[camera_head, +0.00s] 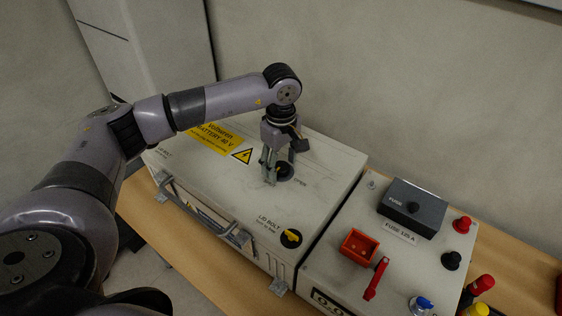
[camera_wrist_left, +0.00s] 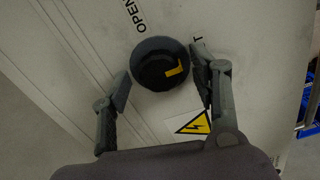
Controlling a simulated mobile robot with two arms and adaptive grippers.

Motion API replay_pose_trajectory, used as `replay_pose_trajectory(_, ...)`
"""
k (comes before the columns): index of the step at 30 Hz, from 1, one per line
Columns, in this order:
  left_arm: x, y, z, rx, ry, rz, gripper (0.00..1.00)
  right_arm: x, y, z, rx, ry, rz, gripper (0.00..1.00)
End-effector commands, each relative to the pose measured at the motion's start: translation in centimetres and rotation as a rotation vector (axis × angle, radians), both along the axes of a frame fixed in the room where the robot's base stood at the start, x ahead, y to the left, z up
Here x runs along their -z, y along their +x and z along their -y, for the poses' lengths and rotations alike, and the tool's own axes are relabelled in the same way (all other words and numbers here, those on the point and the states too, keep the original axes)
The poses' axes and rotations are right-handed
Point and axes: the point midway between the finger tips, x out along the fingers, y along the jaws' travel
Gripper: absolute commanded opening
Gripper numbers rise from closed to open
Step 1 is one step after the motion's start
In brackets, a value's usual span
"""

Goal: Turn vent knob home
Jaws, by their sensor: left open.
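The vent knob (camera_head: 285,172) is a round black knob on top of the pale battery box (camera_head: 325,165), beside the word OPEN. In the left wrist view the knob (camera_wrist_left: 158,68) has a yellow mark on its face. My left gripper (camera_head: 277,178) points down over the knob. In the wrist view the left gripper (camera_wrist_left: 160,75) is open, one finger on each side of the knob. I cannot tell whether the fingers touch it. My right gripper is in neither view.
A second black and yellow knob (camera_head: 291,238), labelled as the lid bolt, sits near the box's front edge. To the right a pale panel (camera_head: 330,265) carries a fuse block (camera_head: 413,205), a red socket (camera_head: 358,246), a red lever (camera_head: 376,279) and terminals. A handle (camera_head: 205,215) runs along the box front.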

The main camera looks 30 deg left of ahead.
Motion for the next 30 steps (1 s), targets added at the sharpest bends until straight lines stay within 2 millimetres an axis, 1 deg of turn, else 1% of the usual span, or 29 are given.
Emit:
replay_pose_trajectory(7, -0.1, 0.0, 0.0, 0.0, 0.0, 0.0, 0.56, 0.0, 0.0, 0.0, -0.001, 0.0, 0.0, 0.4)
replay_pose_trajectory(11, -1.2, 0.1, 0.0, 0.0, -0.002, 0.002, 0.56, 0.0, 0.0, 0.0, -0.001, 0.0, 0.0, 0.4)
replay_pose_trajectory(14, -3.0, 0.1, 0.1, 0.0, -0.002, 0.005, 0.56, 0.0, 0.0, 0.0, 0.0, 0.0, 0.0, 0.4)
replay_pose_trajectory(21, -8.2, 0.1, 0.0, 0.0, -0.002, 0.005, 0.56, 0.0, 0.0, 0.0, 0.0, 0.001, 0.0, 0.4)
replay_pose_trajectory(24, -9.9, 0.0, 0.0, 0.001, -0.001, 0.002, 0.56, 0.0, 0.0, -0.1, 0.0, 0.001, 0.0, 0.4)
replay_pose_trajectory(27, -11.1, 0.1, 0.0, 0.0, -0.001, 0.002, 0.56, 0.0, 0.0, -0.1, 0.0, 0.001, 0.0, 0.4)
replay_pose_trajectory(30, -11.7, 0.0, 0.0, 0.0, 0.0, 0.0, 0.56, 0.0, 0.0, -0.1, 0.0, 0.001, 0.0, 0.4)
